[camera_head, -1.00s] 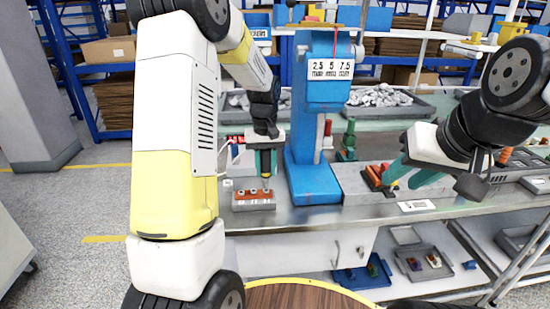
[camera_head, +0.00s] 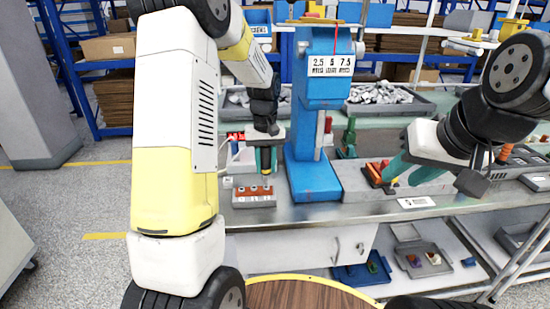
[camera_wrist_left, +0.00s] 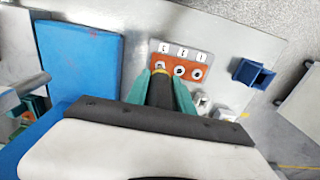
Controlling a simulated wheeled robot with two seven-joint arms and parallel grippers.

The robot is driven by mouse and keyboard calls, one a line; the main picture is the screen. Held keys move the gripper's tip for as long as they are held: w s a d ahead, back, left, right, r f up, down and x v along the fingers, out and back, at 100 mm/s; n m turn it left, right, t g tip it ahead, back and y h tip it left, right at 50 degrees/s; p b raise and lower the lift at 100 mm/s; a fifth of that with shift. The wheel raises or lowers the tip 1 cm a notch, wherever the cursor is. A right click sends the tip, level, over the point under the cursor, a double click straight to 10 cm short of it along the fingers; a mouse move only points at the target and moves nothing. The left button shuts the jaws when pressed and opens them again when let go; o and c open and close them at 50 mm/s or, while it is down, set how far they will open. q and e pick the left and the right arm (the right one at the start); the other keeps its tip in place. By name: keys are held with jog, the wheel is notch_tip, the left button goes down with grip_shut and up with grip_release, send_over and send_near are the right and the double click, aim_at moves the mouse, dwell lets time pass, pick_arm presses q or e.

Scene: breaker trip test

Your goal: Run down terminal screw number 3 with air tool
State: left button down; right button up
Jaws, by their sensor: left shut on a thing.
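The terminal block (camera_head: 253,197) is orange on a pale base, with three screws, and sits near the bench's front edge. In the left wrist view, the block (camera_wrist_left: 180,68) has a numbered label plate along its far side. My left gripper (camera_head: 266,158) is shut on the air tool, a dark upright cylinder with a yellow ring; the tool (camera_wrist_left: 161,90) also shows between the teal fingers. Its bit is over the end screw, rightmost in the head view and leftmost in the wrist view. Contact cannot be told. My right gripper (camera_head: 392,172) is low beside red-orange parts (camera_head: 375,172); its opening is unclear.
A blue press-like stand (camera_head: 315,180) rises just right of the block. A grey fixture (camera_head: 355,183) and a white card (camera_head: 416,202) lie further right. A blue open box (camera_wrist_left: 253,74) and small white parts (camera_wrist_left: 202,103) are near the block in the wrist view.

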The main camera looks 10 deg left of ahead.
pick_arm(q)
jog(key=shift+f, duration=0.3)
dwell(0.6)
dwell(1.1)
jog(key=shift+r, duration=3.55)
